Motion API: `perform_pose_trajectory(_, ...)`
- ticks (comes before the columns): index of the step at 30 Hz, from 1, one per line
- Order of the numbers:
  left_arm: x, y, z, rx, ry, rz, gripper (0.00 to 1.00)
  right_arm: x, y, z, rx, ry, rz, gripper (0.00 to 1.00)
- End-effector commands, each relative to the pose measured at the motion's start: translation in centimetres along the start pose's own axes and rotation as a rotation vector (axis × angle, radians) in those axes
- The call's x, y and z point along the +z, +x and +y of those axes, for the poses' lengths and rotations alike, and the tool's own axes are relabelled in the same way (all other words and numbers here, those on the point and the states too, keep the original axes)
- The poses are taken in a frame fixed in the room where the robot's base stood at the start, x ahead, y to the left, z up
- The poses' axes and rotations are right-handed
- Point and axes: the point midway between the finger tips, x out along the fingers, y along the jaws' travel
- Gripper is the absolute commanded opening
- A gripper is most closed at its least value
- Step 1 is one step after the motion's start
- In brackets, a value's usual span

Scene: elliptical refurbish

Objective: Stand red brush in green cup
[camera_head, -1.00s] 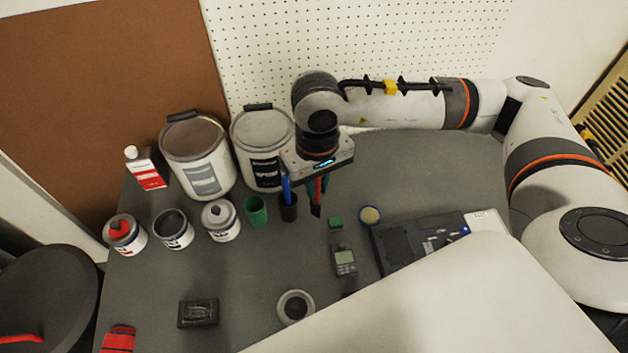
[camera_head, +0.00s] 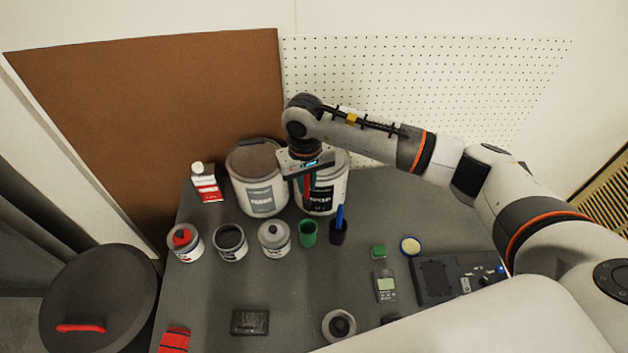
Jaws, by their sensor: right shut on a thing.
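The green cup (camera_head: 307,236) stands on the grey table, just left of a dark cup (camera_head: 338,238) that holds a blue-handled brush (camera_head: 339,214). My right gripper (camera_head: 306,183) is shut on the red brush (camera_head: 307,187), which hangs roughly upright. In the picture the brush is above the green cup and in front of a large white bucket. It appears apart from the cup, and its lower end is hard to make out. My left gripper is not in view.
Two large buckets (camera_head: 258,196) stand at the back. Several small cans (camera_head: 230,244) are left of the green cup. A handheld meter (camera_head: 385,286), a green block (camera_head: 378,251) and a black device (camera_head: 433,282) lie to the right.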

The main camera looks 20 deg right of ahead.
Motion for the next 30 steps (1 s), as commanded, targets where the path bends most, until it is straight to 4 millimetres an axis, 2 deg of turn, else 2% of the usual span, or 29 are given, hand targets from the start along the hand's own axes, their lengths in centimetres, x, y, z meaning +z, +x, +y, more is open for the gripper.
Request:
perform_pose_trajectory(11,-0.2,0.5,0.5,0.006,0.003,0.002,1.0,0.0,1.8,0.0,0.0,0.0,0.002,0.0)
perform_pose_trajectory(28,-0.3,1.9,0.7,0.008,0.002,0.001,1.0,0.0,6.3,0.0,0.001,0.001,0.001,0.0)
perform_pose_trajectory(30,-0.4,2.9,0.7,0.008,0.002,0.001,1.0,0.1,7.1,0.0,0.0,0.0,-0.001,0.0)
